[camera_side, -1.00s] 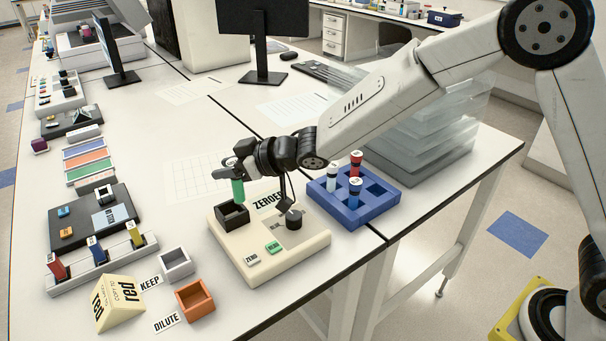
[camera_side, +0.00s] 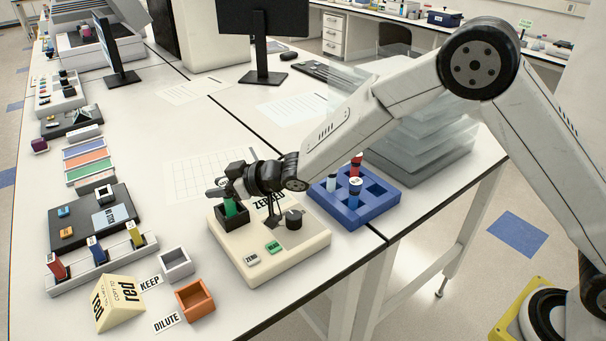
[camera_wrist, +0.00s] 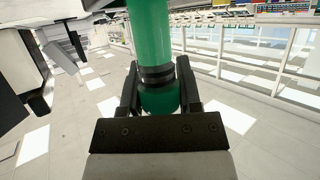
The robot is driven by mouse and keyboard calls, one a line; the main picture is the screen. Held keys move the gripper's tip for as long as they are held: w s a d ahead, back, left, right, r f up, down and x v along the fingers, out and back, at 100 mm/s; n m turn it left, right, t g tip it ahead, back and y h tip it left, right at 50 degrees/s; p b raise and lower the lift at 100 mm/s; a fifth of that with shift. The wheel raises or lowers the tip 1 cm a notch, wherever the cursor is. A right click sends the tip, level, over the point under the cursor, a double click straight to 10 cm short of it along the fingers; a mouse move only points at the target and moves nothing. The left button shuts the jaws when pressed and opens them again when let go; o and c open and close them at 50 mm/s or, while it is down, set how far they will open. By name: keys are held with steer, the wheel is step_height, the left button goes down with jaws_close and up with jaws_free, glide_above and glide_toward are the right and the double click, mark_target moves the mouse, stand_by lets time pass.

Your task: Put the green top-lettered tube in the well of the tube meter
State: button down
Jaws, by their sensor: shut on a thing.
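The green tube (camera_side: 230,208) is upright in my gripper (camera_side: 222,188), which is shut on it. Its lower end is inside or just over the dark square well (camera_side: 233,222) at the back left of the cream tube meter (camera_side: 285,257); I cannot tell whether it touches the bottom. In the wrist view the green tube (camera_wrist: 152,35) runs between the two dark fingers of my gripper (camera_wrist: 158,85). The meter also has a black knob (camera_side: 294,218) and buttons marked ZERO and READ. The lettering on the tube's top cannot be read.
A blue rack (camera_side: 350,208) with several tubes stands right of the meter. A white box (camera_side: 176,263), an orange box (camera_side: 195,300) and a yellow block (camera_side: 118,303) lie at the front left. A tube rack (camera_side: 100,262) stands beyond them.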

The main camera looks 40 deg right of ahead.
steer(key=shift+f, duration=0.45)
steer(key=shift+f, duration=0.1)
steer(key=shift+c, duration=1.4)
jaws_free()
steer(key=v, duration=1.2)
